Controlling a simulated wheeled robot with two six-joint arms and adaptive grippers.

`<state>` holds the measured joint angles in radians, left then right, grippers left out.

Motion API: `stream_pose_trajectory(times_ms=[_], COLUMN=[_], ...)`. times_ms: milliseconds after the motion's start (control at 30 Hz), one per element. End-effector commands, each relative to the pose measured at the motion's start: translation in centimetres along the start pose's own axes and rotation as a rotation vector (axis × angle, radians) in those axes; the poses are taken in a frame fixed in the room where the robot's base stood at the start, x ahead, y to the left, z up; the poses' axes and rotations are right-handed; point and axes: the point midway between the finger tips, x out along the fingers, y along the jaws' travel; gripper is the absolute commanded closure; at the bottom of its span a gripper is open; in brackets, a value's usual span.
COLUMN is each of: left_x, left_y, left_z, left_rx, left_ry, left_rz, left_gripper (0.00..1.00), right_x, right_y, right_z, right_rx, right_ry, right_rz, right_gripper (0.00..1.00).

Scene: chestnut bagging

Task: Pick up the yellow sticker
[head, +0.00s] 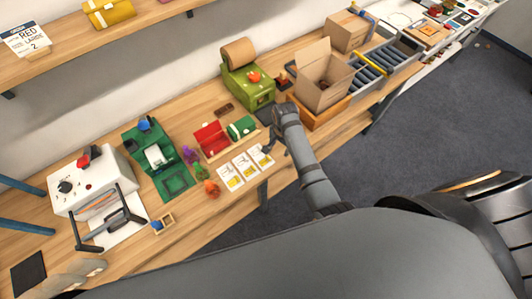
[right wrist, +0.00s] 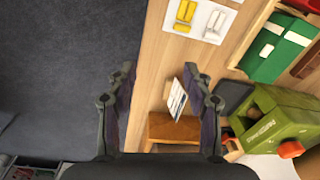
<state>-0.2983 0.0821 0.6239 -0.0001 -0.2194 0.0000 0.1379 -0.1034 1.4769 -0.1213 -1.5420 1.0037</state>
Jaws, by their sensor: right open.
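White cards (head: 244,171) with yellow stickers (head: 233,183) lie in a row near the front edge of the wooden table in the head view. In the right wrist view, a white sheet (right wrist: 206,27) with a yellow sticker (right wrist: 186,11) shows at the top, beyond the fingertips. My right gripper (head: 270,143) is beside the right end of the card row. Its two fingers (right wrist: 160,95) are apart, with nothing held between them. I cannot make out my left gripper in the head view.
A red box (head: 211,139) and green box (head: 241,128) stand behind the cards. A green machine (head: 247,82) and open carton (head: 323,75) stand to the right. The table's front edge runs close to the cards, with dark floor (right wrist: 55,60) below.

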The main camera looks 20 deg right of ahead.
Motion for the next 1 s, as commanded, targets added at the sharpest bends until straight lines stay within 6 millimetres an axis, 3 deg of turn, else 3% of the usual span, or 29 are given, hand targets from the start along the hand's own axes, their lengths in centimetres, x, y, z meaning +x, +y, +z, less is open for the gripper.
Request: stream_pose_trajectory(times_ms=[133, 300, 467, 600, 700, 1000], left_x=[0.5, 0.5, 0.5, 0.5, 2.6, 3.2], left_y=[0.1, 0.2, 0.2, 0.3, 0.5, 0.5], left_z=[0.5, 0.5, 0.5, 0.5, 0.7, 0.6], left_rx=[0.000, -0.001, -0.001, -0.001, -0.001, -0.001], left_ry=[-0.008, -0.008, -0.008, -0.008, -0.007, -0.005], left_rz=[0.001, 0.002, 0.002, 0.003, 0.003, 0.003], left_gripper=[0.60, 0.60, 0.60, 0.60, 0.60, 0.60], right_x=[1.2, 1.4, 1.8, 4.1, 6.4, 7.1], right_y=[-2.9, -4.8, -5.0, -4.7, -4.7, -4.6], right_z=[0.8, 1.4, 1.6, 1.7, 1.9, 1.9], right_rx=[0.127, 0.217, 0.231, 0.230, 0.230, 0.229], right_ry=[-0.033, -0.047, -0.049, -0.050, -0.049, -0.049], right_rz=[0.032, 0.054, 0.061, 0.063, 0.058, 0.058], right_gripper=[0.49, 0.49, 0.49, 0.49, 0.49, 0.49])
